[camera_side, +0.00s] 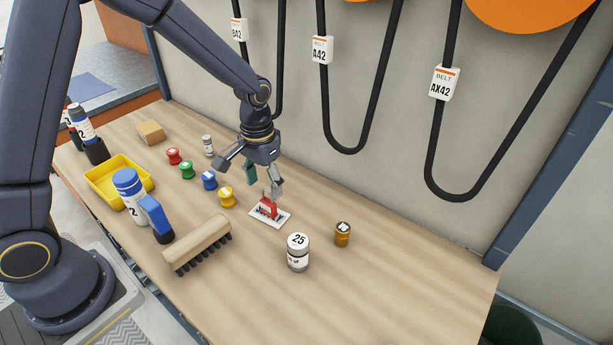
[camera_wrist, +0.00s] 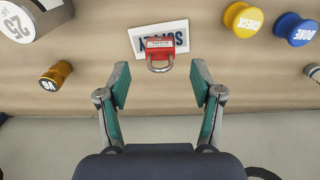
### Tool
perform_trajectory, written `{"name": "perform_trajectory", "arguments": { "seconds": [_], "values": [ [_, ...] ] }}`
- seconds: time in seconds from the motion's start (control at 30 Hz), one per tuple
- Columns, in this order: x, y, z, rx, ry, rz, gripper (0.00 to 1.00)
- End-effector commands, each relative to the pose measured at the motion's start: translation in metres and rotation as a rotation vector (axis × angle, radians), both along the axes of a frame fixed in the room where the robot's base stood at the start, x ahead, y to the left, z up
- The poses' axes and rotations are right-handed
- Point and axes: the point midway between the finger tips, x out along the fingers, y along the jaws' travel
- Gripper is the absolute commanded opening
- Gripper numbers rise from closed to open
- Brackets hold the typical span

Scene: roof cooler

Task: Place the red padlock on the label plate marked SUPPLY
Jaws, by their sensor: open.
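The red padlock (camera_wrist: 160,45) rests on the white label plate (camera_wrist: 136,38), whose dark lettering is partly covered by the padlock and reads upside down in the wrist view. In the side view the padlock (camera_side: 268,207) sits on the plate (camera_side: 284,220) on the wooden table. My gripper (camera_wrist: 159,78) is open, with its teal-padded fingers spread wide. The padlock's shackle points toward the gap between them, and neither finger touches it in the wrist view. In the side view my gripper (camera_side: 262,180) is just above and behind the padlock, with one finger partly overlapping it.
A white jar marked 25 (camera_side: 298,252) and an amber bottle (camera_side: 342,234) stand right of the plate. Yellow (camera_side: 227,197), blue (camera_side: 209,180), green and red spools stand left. A brush (camera_side: 198,244) lies in front. Belts hang on the wall behind. The table's right part is clear.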

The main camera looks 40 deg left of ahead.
Motion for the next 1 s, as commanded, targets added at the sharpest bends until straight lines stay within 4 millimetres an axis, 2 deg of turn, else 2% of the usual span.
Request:
{"name": "perform_trajectory", "arguments": {
  "seconds": [0.1,0.33,0.47,0.57,0.7,0.83,0.9,1.0],
  "values": [
    [0.001,0.0,0.026,-0.001,-0.006,0.0,0.66],
    [0.0,0.0,0.053,-0.001,-0.007,0.0,0.66],
    [-0.012,0.005,0.082,-0.004,-0.054,0.002,0.66],
    [-0.036,0.013,0.119,-0.007,-0.126,0.001,0.66],
    [-0.086,0.025,0.167,-0.009,-0.254,0.002,0.66],
    [-0.132,0.033,0.19,-0.007,-0.361,0.003,0.66],
    [-0.152,0.036,0.195,-0.005,-0.407,0.002,0.66],
    [-0.171,0.038,0.197,-0.003,-0.456,0.001,0.66]
  ]
}}
